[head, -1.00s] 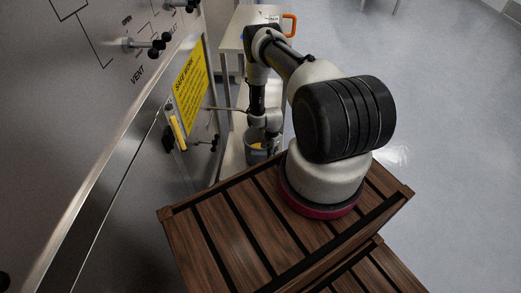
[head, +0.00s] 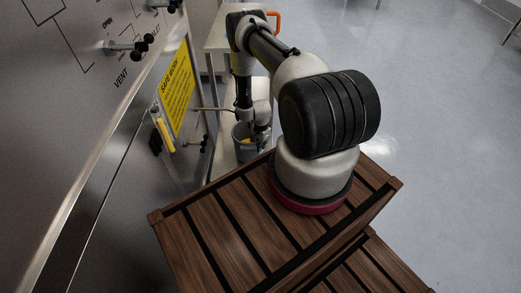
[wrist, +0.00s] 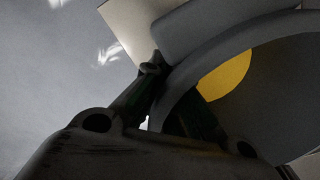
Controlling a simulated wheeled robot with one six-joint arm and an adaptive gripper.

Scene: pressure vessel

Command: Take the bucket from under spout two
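The grey bucket (head: 240,151) stands low beside the steel panel in the head view, with something yellow inside. In the wrist view its thick grey rim (wrist: 215,48) curves close across the upper right, with yellow (wrist: 226,76) inside it. My gripper (head: 263,143) is at the bucket's right side in the head view. In the wrist view its dark fingers (wrist: 160,92) are at the rim, one on the outer side; the other is in shadow. I cannot tell whether they are closed on the rim. A thin spout (head: 212,109) reaches from the panel above the bucket.
The steel panel (head: 95,120) fills the left, with a yellow sign (head: 175,90), black-knobbed valves (head: 130,46) and a yellow handle (head: 165,134). A light table (head: 222,38) with an orange handle (head: 273,17) stands behind. The floor (head: 435,130) at right is clear.

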